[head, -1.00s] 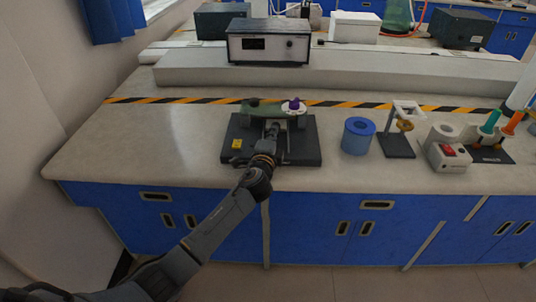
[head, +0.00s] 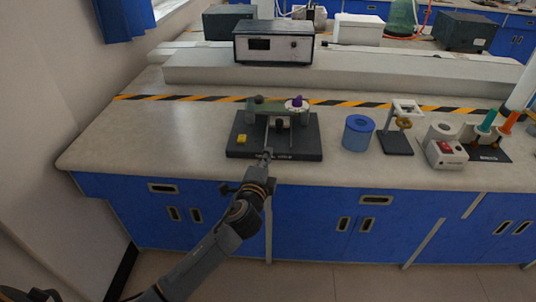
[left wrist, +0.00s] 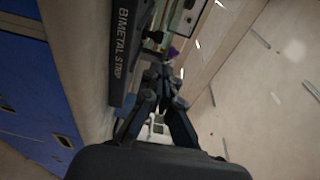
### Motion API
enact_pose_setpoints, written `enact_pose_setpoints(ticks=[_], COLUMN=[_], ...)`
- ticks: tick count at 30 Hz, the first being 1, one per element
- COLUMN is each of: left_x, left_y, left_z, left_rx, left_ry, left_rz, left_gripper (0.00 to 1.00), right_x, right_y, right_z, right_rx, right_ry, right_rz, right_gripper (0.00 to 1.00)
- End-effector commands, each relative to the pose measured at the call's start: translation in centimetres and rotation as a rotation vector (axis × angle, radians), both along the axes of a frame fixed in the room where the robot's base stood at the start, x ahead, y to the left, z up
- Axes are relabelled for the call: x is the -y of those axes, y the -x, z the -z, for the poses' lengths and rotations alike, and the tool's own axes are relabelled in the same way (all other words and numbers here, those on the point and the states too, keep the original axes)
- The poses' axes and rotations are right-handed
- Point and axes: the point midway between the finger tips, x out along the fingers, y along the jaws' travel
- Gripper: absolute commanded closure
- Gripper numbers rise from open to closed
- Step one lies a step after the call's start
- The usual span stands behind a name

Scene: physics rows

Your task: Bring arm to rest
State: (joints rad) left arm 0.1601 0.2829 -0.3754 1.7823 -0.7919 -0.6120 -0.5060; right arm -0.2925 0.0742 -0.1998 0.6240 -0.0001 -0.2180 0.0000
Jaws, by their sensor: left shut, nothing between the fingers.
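My left gripper (head: 266,155) shows in the head view at the front edge of the black apparatus base (head: 305,148). In the left wrist view my left gripper (left wrist: 160,80) is shut, with nothing between its fingers. The base, lettered "BIMETAL STRIP" (left wrist: 122,55), lies to the left of the fingers there. On the base stand a green part (head: 262,104), a white disc with a purple knob (head: 297,102) and a yellow block (head: 241,139). I cannot tell whether the gripper touches the base. My right gripper is not in view.
To the right on the bench stand a blue cylinder (head: 358,133), a small stand (head: 397,142), a white device with a red switch (head: 444,152) and a rack with coloured handles (head: 490,150). A meter box (head: 273,43) stands behind. The bench's left part (head: 150,140) is clear.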

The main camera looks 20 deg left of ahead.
Motion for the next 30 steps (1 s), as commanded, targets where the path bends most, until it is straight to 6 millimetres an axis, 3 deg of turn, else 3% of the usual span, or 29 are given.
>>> enact_pose_setpoints(ticks=[6, 10, 14, 15, 18, 24, 30], left_x=[-0.1, -1.0, -2.2, -2.4, -2.2, -1.3, -0.2], left_y=[0.8, 3.9, 10.6, 13.1, 18.4, 26.0, 31.8], left_z=[0.3, 3.1, 8.1, 9.6, 12.2, 14.5, 15.2], left_rx=[-0.011, -0.101, -0.29, -0.356, -0.491, -0.679, -0.82], left_ry=[0.02, 0.194, 0.514, 0.613, 0.802, 1.014, 1.146], left_rz=[-0.01, -0.082, -0.24, -0.297, -0.413, -0.573, -0.692], left_gripper=[1.0, 1.0, 1.0, 1.0, 1.0, 1.0, 1.0], right_x=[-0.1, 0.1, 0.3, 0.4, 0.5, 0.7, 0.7], right_y=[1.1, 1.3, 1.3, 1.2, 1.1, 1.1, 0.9], right_z=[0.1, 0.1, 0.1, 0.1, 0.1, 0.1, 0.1], right_rx=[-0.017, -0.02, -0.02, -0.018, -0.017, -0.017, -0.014], right_ry=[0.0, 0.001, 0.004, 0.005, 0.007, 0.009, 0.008], right_rz=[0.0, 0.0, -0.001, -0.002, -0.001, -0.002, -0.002], right_gripper=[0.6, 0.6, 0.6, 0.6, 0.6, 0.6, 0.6])
